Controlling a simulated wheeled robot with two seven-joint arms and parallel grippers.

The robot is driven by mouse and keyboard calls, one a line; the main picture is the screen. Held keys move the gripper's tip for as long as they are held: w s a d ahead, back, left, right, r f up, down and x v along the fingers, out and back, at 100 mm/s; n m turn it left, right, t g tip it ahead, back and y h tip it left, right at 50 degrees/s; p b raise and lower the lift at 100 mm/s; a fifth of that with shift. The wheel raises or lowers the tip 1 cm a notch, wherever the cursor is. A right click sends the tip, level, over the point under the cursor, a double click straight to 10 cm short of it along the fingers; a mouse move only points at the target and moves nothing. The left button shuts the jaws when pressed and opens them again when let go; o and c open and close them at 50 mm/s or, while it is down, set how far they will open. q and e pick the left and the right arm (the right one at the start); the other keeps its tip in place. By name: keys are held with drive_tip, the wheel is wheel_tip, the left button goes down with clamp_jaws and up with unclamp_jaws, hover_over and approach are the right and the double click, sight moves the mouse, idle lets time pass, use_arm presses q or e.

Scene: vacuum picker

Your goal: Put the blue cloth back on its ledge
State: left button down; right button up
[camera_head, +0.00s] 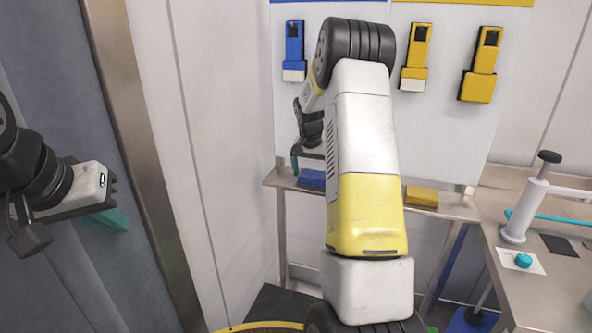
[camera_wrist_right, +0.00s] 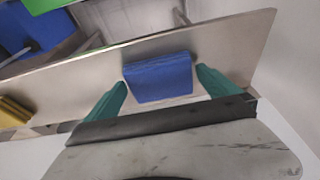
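The blue cloth (camera_wrist_right: 158,80) is a small folded block lying on the metal ledge (camera_wrist_right: 225,50). In the head view the cloth (camera_head: 312,178) is on the left part of the ledge (camera_head: 450,206), partly hidden by my right arm. My right gripper (camera_wrist_right: 161,77) is open, with its teal fingers on either side of the cloth and a visible gap at each side. In the head view my right gripper (camera_head: 308,158) is just above the ledge, mostly hidden. My left gripper (camera_head: 64,214) appears open and empty at the far left, away from the ledge.
A yellow cloth (camera_head: 422,196) lies further right on the ledge. A blue handheld device (camera_head: 294,50) and yellow ones (camera_head: 415,57) hang on the white panel above. A side table (camera_head: 540,275) at right holds a white pump (camera_head: 527,205) and a teal knob (camera_head: 523,260).

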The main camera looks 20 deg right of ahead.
drive_tip(key=shift+r, duration=0.1)
drive_tip(key=s+a+r+n+y, duration=0.1)
drive_tip(key=s+a+r, duration=0.25)
drive_tip(key=r, duration=0.45)
drive_tip(key=s+a+r+n, duration=0.1)
drive_tip(key=s+a+r, duration=0.3)
drive_tip(key=r, duration=0.5)
drive_tip(key=s+a+n+t+y, duration=0.1)
drive_tip(key=s+a+n, duration=0.1)
drive_tip(key=s, duration=0.7)
drive_tip(key=s+a+n+t+y, duration=0.1)
drive_tip(key=s+a+n, duration=0.1)
drive_tip(key=s+a, duration=0.3)
drive_tip(key=s+a+n+t+y, duration=0.1)
drive_tip(key=s+a, duration=0.3)
drive_tip(key=s, duration=1)
drive_tip(key=shift+a+r+n+t, duration=0.15)
drive_tip(key=shift+r+n+t, duration=0.15)
drive_tip(key=shift+r+n, duration=0.2)
